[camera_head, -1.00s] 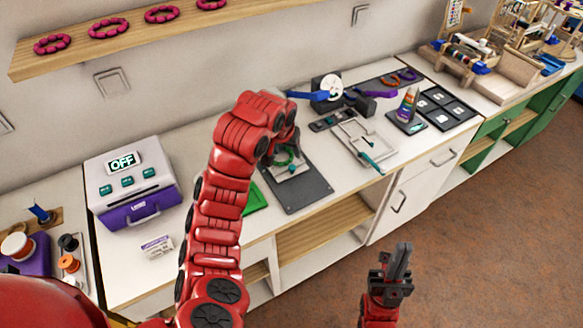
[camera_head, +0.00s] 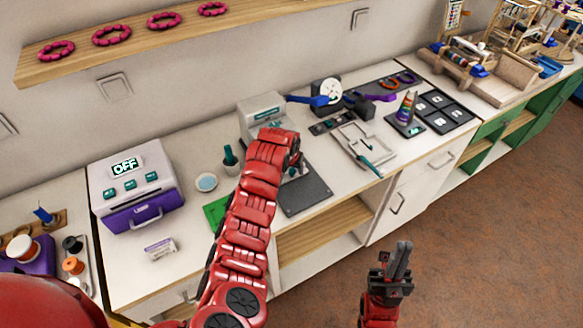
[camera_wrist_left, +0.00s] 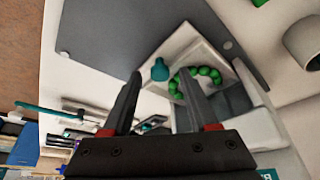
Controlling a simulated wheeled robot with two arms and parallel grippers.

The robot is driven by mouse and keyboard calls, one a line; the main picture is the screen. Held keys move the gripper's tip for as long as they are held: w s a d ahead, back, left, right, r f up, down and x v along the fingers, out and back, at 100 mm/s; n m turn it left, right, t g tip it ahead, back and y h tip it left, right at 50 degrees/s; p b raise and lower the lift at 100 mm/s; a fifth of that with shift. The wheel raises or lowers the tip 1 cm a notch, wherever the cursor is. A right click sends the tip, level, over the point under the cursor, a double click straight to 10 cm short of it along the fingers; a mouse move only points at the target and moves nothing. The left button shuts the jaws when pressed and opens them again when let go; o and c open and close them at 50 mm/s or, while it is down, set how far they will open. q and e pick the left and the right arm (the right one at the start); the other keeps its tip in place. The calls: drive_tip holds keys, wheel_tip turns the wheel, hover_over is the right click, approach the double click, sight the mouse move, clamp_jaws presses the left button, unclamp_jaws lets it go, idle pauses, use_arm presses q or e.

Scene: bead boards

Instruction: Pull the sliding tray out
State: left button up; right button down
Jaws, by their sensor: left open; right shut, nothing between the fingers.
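A white tray (camera_wrist_left: 187,55) with a teal knob (camera_wrist_left: 160,70) and a ring of green beads (camera_wrist_left: 196,84) shows in the left wrist view. It lies over a dark grey plate (camera_wrist_left: 135,35), beside the grey and white body of a machine. In the head view the machine (camera_head: 262,110) stands behind my left arm, with the grey plate (camera_head: 304,192) in front of it; my arm hides most of the tray. My left gripper (camera_wrist_left: 158,78) is open, the knob appearing between its fingertips; I cannot tell whether they touch. My right gripper (camera_head: 402,250) is shut and empty, in front of the counter.
A purple and white box reading OFF (camera_head: 133,185) stands at the left. A green mat (camera_head: 217,210), a small dish (camera_head: 206,182) and a teal cup (camera_head: 230,160) lie near my left arm. A white frame (camera_head: 362,148) lies to the right. Open floor is at the right.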

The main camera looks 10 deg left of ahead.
use_arm(q)
clamp_jaws()
idle(0.3)
idle(1.1)
